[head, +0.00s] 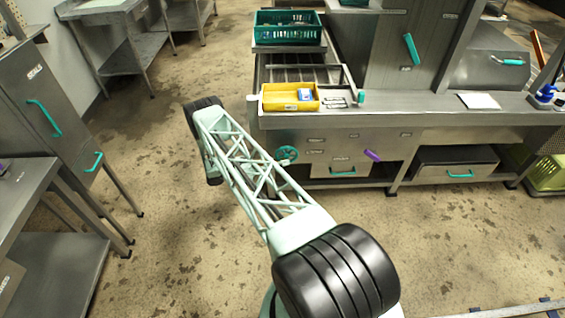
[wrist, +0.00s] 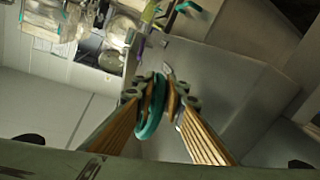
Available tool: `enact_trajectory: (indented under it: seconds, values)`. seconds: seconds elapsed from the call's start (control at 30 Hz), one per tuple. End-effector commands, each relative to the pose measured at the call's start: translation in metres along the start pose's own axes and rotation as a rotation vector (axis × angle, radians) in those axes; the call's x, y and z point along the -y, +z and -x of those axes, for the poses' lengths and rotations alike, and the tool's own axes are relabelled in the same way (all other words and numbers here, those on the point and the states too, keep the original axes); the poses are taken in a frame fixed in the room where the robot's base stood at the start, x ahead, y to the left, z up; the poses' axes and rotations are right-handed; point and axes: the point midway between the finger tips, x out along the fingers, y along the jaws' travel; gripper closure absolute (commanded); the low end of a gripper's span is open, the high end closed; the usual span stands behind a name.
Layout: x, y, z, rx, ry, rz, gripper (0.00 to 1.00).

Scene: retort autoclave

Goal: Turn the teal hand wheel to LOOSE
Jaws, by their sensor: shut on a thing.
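The teal hand wheel (head: 287,153) is on the front of the steel bench, left of a drawer with a teal handle. It is partly hidden behind my arm in the head view. In the wrist view, my gripper (wrist: 159,92) is shut on the rim of the teal hand wheel (wrist: 149,126), which stands edge-on between the two fingers. The gripper itself cannot be made out in the head view. The wheel's markings are too small to read, so I cannot tell its setting.
On the bench are a yellow tray (head: 275,103) and a green crate (head: 262,32). A purple lever (head: 372,155) sticks out right of the wheel. A steel cabinet (head: 38,95) and a table (head: 22,188) stand at left. The floor between is clear.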

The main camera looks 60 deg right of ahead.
Motion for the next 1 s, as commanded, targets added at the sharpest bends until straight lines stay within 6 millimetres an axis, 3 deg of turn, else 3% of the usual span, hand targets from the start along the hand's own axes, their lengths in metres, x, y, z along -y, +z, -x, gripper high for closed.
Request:
enact_trajectory:
  seconds: [1.0]
  values:
    - [0.005,0.005,-0.012,-0.237,0.062,0.047,0.99]
